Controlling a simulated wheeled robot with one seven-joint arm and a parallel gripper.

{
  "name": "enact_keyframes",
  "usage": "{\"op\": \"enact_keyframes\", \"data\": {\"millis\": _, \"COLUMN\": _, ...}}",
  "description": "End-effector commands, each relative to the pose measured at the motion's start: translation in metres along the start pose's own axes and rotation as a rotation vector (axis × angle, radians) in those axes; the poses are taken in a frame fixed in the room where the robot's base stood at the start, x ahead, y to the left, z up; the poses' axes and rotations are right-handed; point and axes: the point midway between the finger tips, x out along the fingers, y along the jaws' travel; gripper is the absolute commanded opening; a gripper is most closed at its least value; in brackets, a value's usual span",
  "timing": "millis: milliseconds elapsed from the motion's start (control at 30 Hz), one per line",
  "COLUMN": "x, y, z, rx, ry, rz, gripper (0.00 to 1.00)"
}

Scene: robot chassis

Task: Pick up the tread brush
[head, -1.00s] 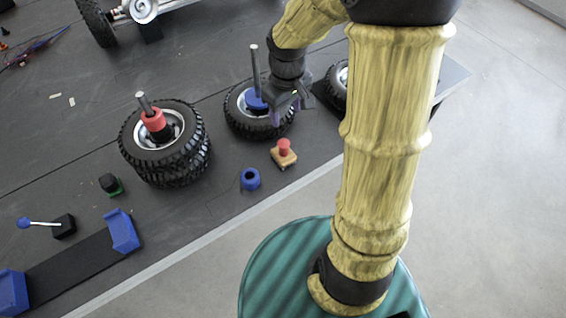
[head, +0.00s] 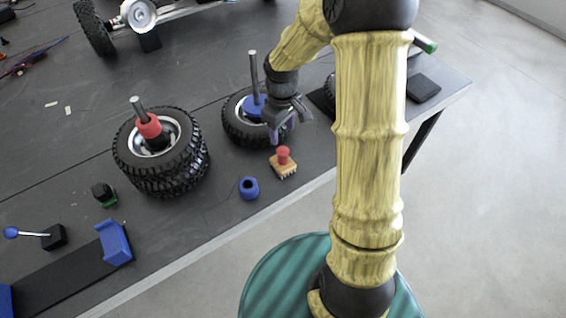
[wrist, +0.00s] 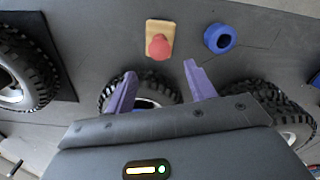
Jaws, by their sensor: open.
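The tread brush (head: 283,166) has a tan wooden block and a red knob on top. It stands on the dark table near the front edge, knob up. In the wrist view the brush (wrist: 160,40) lies beyond the fingertips, slightly left of centre. My gripper (head: 282,135) is open and empty, above and behind the brush, beside the single wheel with the blue hub. Its two purple fingers (wrist: 160,72) are spread apart and do not touch the brush.
A blue ring (head: 248,187) lies left of the brush near the edge. A wheel (head: 238,128) on a post stands just behind my gripper. Stacked wheels (head: 165,175) stand further left. A black block (head: 423,87) lies at right. Table between ring and stacked wheels is bare.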

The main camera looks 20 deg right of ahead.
Motion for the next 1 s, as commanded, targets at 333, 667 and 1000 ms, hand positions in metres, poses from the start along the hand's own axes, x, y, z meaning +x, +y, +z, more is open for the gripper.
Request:
{"op": "enact_keyframes", "data": {"millis": 333, "x": 0.059, "y": 0.000, "z": 0.001, "rx": 0.001, "ry": -0.002, "rz": -0.002, "gripper": 0.55}}
{"op": "enact_keyframes", "data": {"millis": 667, "x": 0.068, "y": 0.001, "z": 0.001, "rx": 0.003, "ry": 0.001, "rz": 0.001, "gripper": 0.55}}
{"op": "enact_keyframes", "data": {"millis": 1000, "x": 0.094, "y": 0.000, "z": 0.004, "rx": 0.002, "ry": -0.004, "rz": -0.003, "gripper": 0.55}}
